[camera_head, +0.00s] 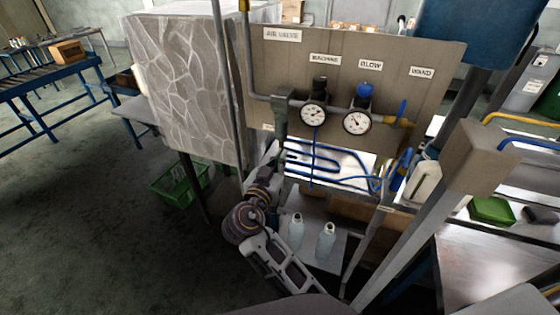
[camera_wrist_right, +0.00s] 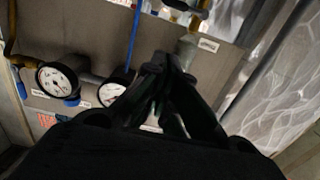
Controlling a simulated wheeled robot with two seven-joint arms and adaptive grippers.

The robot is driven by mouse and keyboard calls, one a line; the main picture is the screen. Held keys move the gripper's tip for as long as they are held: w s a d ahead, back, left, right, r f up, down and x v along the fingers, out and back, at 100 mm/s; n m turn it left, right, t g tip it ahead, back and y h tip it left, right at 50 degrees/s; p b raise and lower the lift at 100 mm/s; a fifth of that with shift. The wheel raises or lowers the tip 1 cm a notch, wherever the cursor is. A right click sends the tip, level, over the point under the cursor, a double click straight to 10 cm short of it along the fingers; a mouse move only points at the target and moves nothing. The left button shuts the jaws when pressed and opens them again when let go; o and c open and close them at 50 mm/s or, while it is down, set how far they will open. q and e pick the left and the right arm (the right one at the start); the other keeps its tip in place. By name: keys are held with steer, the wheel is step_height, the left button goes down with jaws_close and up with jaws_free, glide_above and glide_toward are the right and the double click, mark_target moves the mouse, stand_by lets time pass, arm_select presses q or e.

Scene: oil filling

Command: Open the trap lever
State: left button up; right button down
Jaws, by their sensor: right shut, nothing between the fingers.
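The grey vertical trap fitting (camera_head: 281,112) hangs from the pipe at the left of the panel's gauges. A separate lever on it is too small to make out. My right gripper (camera_head: 272,156) is just below the fitting, close to the panel's lower edge. In the right wrist view the gripper (camera_wrist_right: 168,68) is shut and empty, its dark fingertips together. A grey cylindrical end of the fitting (camera_wrist_right: 187,48) shows just beyond the tips; I cannot tell whether they touch. My left gripper is not in view.
The panel (camera_head: 350,60) carries two round gauges (camera_head: 313,116), valve labels and a blue hose (camera_head: 315,155). A patterned grey block (camera_head: 190,85) stands close to the left of my arm. Two bottles (camera_head: 296,231) stand on a lower shelf. Open floor lies at left.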

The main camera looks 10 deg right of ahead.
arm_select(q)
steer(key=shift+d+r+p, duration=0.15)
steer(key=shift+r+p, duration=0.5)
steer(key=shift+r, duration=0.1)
arm_select(e)
steer(key=w+d+f, duration=0.4)
steer(key=w+d, duration=0.1)
steer(key=w, duration=0.2)
steer(key=shift+w+f, duration=0.2)
steer(key=shift+w, duration=0.05)
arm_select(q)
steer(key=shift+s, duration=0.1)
arm_select(e)
steer(key=shift+d, duration=0.15)
